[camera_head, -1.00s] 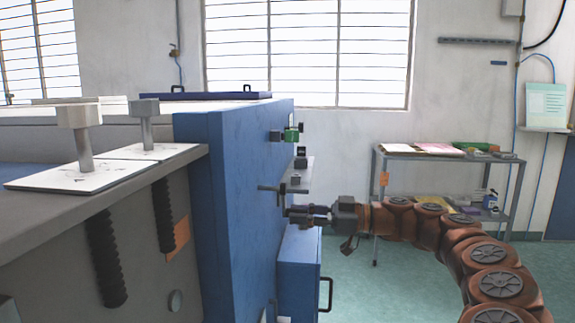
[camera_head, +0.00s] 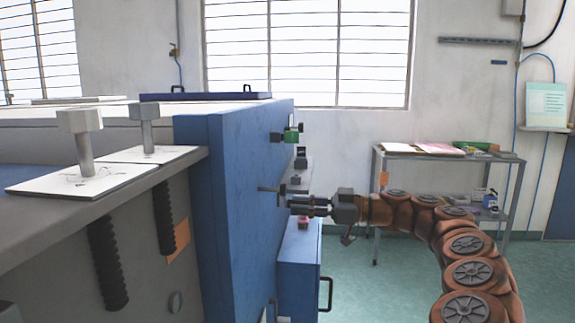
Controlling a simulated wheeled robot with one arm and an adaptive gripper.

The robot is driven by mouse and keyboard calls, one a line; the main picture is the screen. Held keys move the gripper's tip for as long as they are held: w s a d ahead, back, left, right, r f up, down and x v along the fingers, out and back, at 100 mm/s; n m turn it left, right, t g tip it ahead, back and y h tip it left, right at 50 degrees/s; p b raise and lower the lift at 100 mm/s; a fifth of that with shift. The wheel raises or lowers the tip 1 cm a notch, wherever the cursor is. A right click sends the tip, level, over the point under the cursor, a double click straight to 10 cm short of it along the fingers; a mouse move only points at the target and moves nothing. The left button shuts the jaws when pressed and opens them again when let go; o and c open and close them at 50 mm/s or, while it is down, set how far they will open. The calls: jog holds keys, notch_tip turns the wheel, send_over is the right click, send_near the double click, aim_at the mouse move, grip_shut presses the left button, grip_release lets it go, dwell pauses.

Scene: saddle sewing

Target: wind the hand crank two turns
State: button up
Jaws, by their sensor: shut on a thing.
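The hand crank (camera_head: 268,189) sticks out from the right side of the blue machine housing (camera_head: 235,190), below a small grey bracket. Only a short dark bar of it shows clearly. My gripper (camera_head: 293,203) reaches in from the right with its fingers pointing left at the crank. It is shut on the crank's handle, which the fingers mostly hide. My brown segmented arm runs from it to the lower right.
A blue cabinet (camera_head: 299,265) with a black handle stands below my gripper. A green-and-black fitting (camera_head: 291,134) sticks out above the crank. A grey shelf rack (camera_head: 447,158) stands behind my arm. Green floor is open between cabinet and rack.

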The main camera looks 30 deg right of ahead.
jog(key=shift+w+r, duration=0.1)
jog(key=shift+r, duration=0.05)
jog(key=shift+w+d+r+p, duration=0.35)
jog(key=shift+d+r, duration=0.05)
jog(key=shift+r, duration=0.2)
jog(key=shift+r, duration=0.1)
dwell(0.3)
jog(key=shift+w+d+r+p, duration=0.25)
jog(key=shift+w+r+p, duration=0.1)
jog(key=shift+r, duration=0.3)
jog(key=shift+r, duration=0.1)
jog(key=shift+w+d+r+p, duration=0.1)
jog(key=shift+r+p, duration=0.25)
jog(key=shift+r, duration=0.4)
jog(key=shift+r, duration=0.15)
